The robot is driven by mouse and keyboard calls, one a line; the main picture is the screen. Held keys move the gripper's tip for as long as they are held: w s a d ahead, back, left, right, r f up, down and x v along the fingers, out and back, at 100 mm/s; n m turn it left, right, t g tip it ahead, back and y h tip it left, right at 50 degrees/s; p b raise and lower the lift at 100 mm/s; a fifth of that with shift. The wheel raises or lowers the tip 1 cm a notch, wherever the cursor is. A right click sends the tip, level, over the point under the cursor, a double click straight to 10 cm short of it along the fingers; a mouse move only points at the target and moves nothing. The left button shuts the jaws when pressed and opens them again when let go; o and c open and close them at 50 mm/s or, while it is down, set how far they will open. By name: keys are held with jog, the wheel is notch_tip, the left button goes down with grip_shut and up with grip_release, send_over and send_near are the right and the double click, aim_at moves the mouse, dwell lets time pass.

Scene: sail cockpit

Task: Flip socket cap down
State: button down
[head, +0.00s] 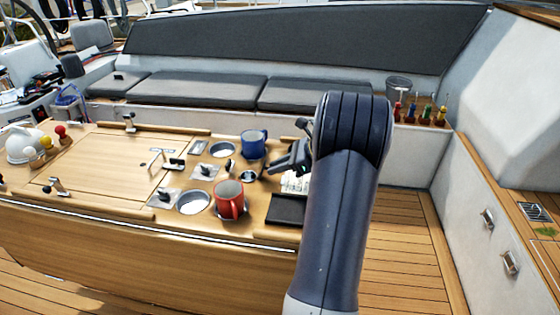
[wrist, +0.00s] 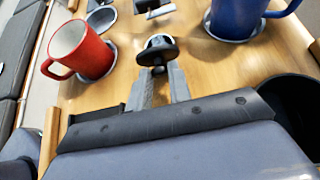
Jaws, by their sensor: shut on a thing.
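The socket (head: 248,176) is a small round fitting with a pale metallic rim, set in the wooden table between the two mugs. In the wrist view its dark round cap (wrist: 158,53) shows just beyond my fingertips, with a pale ring behind it. My gripper (head: 274,169) reaches in from the right, low over the table. In the wrist view, my gripper (wrist: 162,76) has its two grey fingers on either side of a small dark part at the cap's near edge, shut on it. The cap's exact tilt is hard to tell.
A red mug (head: 229,201) and a blue mug (head: 253,144) stand close by on either side. Empty cup rings (head: 193,203), dark switches (head: 205,171) and a black tray (head: 287,210) are near. The table's left part (head: 105,160) is mostly clear.

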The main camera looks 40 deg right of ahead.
jog(key=p, duration=0.1)
jog(key=r+g+p, duration=0.1)
jog(key=r+h+p, duration=0.1)
jog(key=shift+w+a, duration=0.35)
jog(key=g+h+p, duration=0.1)
jog(key=p, duration=0.1)
jog(key=w+a+g+p, duration=0.1)
jog(key=p, duration=0.2)
jog(key=shift+w+r+h, duration=0.1)
jog(key=shift+r+h, duration=0.3)
jog(key=shift+w+a+r+g+h+p, duration=0.1)
jog(key=shift+w+a+g+h+p, duration=0.15)
jog(key=shift+g+p, duration=0.3)
jog(key=shift+w+a+g+h+p, duration=0.15)
jog(key=shift+g+h+p, duration=0.2)
jog(key=shift+p, duration=0.25)
jog(key=shift+w+a+g+h+p, duration=0.3)
jog(key=shift+w+g+h+p, duration=0.2)
jog(key=shift+g+h+p, duration=0.15)
jog(key=shift+w+a+f+g+h+b, duration=0.55)
jog(key=shift+w+a+g+h, duration=0.2)
jog(key=shift+g+h, duration=0.65)
jog(key=shift+w+a+f+g+h+b, duration=0.6)
jog(key=shift+w+g+h, duration=0.4)
jog(key=shift+g, duration=0.55)
jog(key=shift+w+a+f+g+h+b, duration=0.5)
jog(key=shift+w+a+g+h, duration=0.25)
jog(key=shift+g+h, duration=0.7)
jog(key=shift+s, duration=0.1)
